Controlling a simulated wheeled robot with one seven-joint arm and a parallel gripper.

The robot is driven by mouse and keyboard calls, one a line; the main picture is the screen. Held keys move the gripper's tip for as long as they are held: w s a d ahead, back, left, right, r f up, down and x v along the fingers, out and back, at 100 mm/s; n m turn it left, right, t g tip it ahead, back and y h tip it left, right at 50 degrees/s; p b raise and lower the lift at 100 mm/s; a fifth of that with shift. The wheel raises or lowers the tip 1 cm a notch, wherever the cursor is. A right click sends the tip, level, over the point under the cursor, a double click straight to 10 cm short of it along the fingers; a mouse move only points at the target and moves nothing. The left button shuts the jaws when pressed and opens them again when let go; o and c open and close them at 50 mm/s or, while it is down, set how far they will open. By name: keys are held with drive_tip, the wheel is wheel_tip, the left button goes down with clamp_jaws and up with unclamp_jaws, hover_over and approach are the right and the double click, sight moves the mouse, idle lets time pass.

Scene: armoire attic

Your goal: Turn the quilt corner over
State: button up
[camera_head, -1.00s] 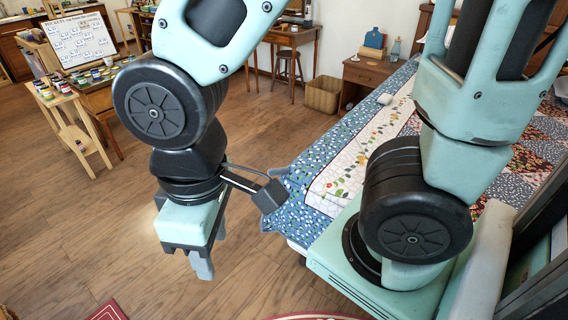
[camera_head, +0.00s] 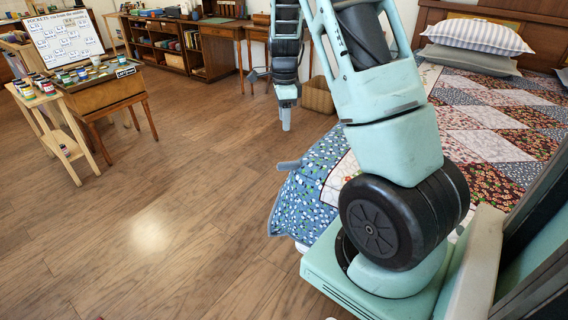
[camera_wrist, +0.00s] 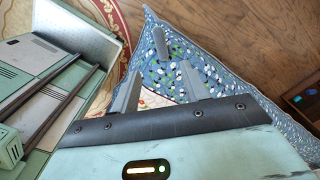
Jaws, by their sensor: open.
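The quilt (camera_head: 306,200) covers the bed. Its blue floral border hangs at the near left, and a white embroidered panel and patchwork lie further in. In the wrist view the blue border (camera_wrist: 215,72) runs to a pointed corner at the top. A short grey bar (camera_head: 289,165) sticks out by the corner; it also shows in the wrist view (camera_wrist: 161,43), lying over the blue cloth. My gripper (camera_head: 286,121) points down beyond the corner, and in the wrist view its fingers (camera_wrist: 158,84) are apart and empty over the quilt. Its exact height above the cloth is unclear.
A wicker basket (camera_head: 319,95) stands on the floor behind my gripper. Pillows (camera_head: 478,36) lie at the bed's head. A small paint-jar stand (camera_head: 60,135) and a desk (camera_head: 108,92) are at the left. The wooden floor (camera_head: 170,200) between is clear.

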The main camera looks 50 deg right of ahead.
sight(284, 163)
wheel_tip(284, 163, down, 16)
drive_tip(key=shift+b, duration=0.9)
drive_tip(key=shift+c, duration=0.3)
drive_tip(key=shift+r, duration=0.1)
clamp_jaws()
